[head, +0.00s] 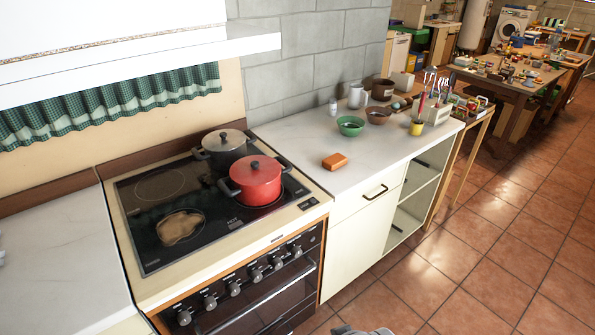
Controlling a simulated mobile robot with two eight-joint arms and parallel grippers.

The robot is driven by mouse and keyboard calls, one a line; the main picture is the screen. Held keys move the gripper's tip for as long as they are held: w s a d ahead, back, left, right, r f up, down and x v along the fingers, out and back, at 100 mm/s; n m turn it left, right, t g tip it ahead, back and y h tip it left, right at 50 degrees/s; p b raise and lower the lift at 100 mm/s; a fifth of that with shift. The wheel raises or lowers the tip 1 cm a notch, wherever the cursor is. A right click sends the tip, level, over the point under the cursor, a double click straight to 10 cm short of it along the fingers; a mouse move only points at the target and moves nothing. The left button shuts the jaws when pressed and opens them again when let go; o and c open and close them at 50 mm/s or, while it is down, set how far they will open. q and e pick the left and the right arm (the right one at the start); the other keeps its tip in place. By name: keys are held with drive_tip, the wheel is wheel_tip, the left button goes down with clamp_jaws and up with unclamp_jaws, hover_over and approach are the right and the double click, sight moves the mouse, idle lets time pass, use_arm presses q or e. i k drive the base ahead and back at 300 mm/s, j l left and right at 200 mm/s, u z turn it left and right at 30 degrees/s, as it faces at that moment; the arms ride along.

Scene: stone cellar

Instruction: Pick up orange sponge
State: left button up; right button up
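The orange sponge (335,161) is a small block lying flat on the white countertop (305,148), just right of the stove. It lies near the counter's front half, with clear surface around it. Neither of my grippers can be made out in the head view. Only a small grey piece, probably mine, shows at the bottom edge, far below the sponge.
A red pot (256,180) and a dark pot (224,148) stand on the stove (150,190), left of the sponge. A green bowl (350,126), a brown bowl (378,115) and a yellow cup (416,128) stand behind and right. The tiled floor in front is clear.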

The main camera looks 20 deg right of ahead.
sight(335, 161)
drive_tip(key=l+u, duration=0.1)
drive_tip(key=u, duration=0.25)
drive_tip(key=l+u, duration=0.1)
drive_tip(key=u, duration=0.3)
drive_tip(key=l+u, duration=0.1)
drive_tip(key=u, duration=0.25)
drive_tip(key=l+u, duration=0.35)
drive_tip(key=l, duration=0.15)
drive_tip(key=k+l+u, duration=0.15)
drive_tip(key=l+u, duration=0.2)
drive_tip(key=l, duration=0.15)
drive_tip(key=k+l+u, duration=0.1)
drive_tip(key=l, duration=0.25)
drive_tip(key=k+l+u, duration=0.25)
drive_tip(key=l, duration=0.35)
drive_tip(key=k+l, duration=0.3)
drive_tip(key=l, duration=0.15)
drive_tip(key=k+l+u, duration=0.1)
drive_tip(key=k+l, duration=0.25)
drive_tip(key=l, duration=0.15)
